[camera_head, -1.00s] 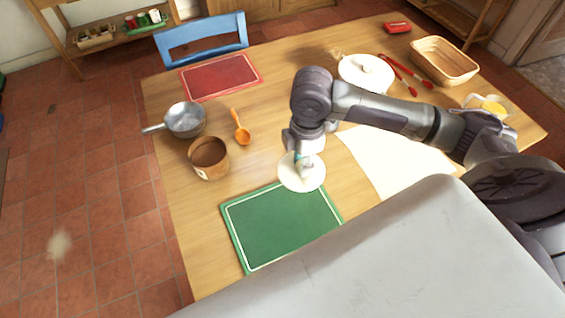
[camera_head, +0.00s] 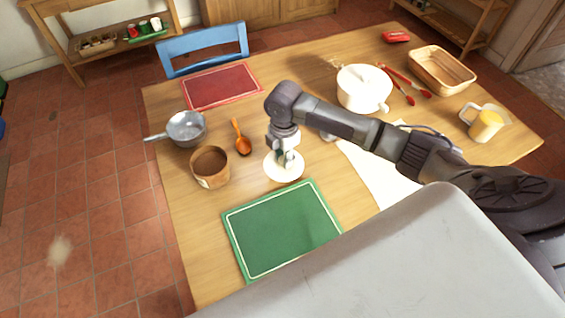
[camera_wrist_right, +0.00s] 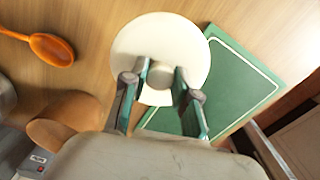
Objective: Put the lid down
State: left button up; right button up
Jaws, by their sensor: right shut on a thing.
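The lid (camera_head: 272,172) is a round, cream-white disc with a knob in its middle. My right gripper (camera_head: 287,160) is shut on the knob. In the right wrist view, the lid (camera_wrist_right: 168,38) lies beyond the two fingers of the gripper (camera_wrist_right: 160,78), with the knob between them. In the head view the lid is at the far edge of the green mat, over the wooden table. I cannot tell whether it touches the table. My left gripper is not in view.
A brown pot (camera_head: 211,181), an orange spoon (camera_head: 242,145) and a grey saucepan (camera_head: 186,130) are left of the lid. The green mat (camera_head: 280,232) is bare. A white pot (camera_head: 364,97) and a yellow-filled jug (camera_head: 485,126) stand to the right.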

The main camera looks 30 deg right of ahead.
aim_at(282, 159)
jog(key=shift+w+f, duration=0.35)
jog(key=shift+w, duration=0.05)
notch_tip(282, 159, down, 3)
jog(key=shift+f+p, duration=0.15)
jog(key=shift+p, duration=0.2)
jog(key=shift+f, duration=0.2)
jog(key=shift+f, duration=0.45)
jog(key=o, duration=0.9)
jog(key=shift+o, duration=0.2)
jog(key=shift+r, duration=0.1)
